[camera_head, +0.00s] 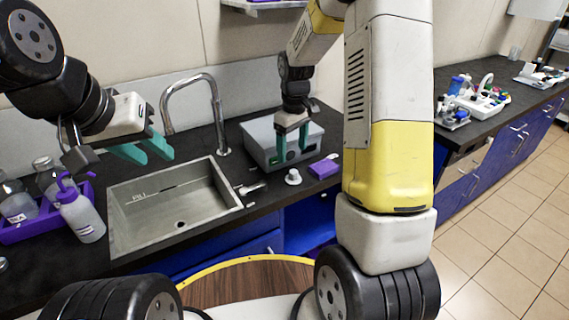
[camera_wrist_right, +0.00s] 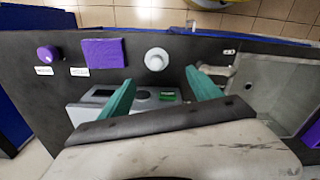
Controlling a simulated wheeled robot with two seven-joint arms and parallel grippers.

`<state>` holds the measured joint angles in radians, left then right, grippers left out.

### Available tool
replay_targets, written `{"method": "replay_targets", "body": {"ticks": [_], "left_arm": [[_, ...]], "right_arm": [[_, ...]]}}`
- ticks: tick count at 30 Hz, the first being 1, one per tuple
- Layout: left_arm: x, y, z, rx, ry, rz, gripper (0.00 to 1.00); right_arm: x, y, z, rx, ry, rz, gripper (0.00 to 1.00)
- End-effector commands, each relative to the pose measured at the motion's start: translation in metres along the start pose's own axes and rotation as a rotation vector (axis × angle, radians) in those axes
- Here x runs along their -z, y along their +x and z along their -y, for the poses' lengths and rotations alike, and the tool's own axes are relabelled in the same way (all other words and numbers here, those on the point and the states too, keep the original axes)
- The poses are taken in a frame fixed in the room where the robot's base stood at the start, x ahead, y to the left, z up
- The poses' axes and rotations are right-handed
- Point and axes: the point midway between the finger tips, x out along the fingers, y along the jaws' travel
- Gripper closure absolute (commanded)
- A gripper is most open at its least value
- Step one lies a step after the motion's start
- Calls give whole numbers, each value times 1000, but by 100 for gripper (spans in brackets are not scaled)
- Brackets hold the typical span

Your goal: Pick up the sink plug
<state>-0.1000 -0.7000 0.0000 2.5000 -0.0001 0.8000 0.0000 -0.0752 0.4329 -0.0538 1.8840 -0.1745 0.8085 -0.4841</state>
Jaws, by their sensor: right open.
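The sink plug, a small white round piece with a knob (camera_head: 293,177), sits on the dark counter to the right of the sink. It also shows in the right wrist view (camera_wrist_right: 156,59), beyond and roughly between the fingertips. My right gripper (camera_head: 293,151) is open and empty, with teal fingers pointing down, above and behind the plug and apart from it. Its spread fingers also show in the right wrist view (camera_wrist_right: 158,80). My left gripper (camera_head: 157,157) is open and empty over the back left of the sink.
The grey sink (camera_head: 114,217) with its curved faucet (camera_head: 216,110) lies left of the plug. A purple block (camera_head: 324,168) is close on the plug's right. A grey device (camera_head: 258,141) stands behind. A purple tray (camera_head: 36,229) with bottles is at the left.

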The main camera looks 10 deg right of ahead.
Motion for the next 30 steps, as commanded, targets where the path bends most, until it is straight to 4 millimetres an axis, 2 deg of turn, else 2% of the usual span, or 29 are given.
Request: {"method": "replay_targets", "body": {"ticks": [1,8,21,30], "left_arm": [[0,0,0,0,0,0,64],[0,0,0,0,0,0,64],[0,0,0,0,0,0,64],[0,0,0,0,0,0,64]], "right_arm": [[2,10,-2,4,-13,15,27],[5,36,-5,8,-37,33,27],[-3,93,-7,9,-34,33,27],[-3,99,-7,7,-34,30,27]]}}
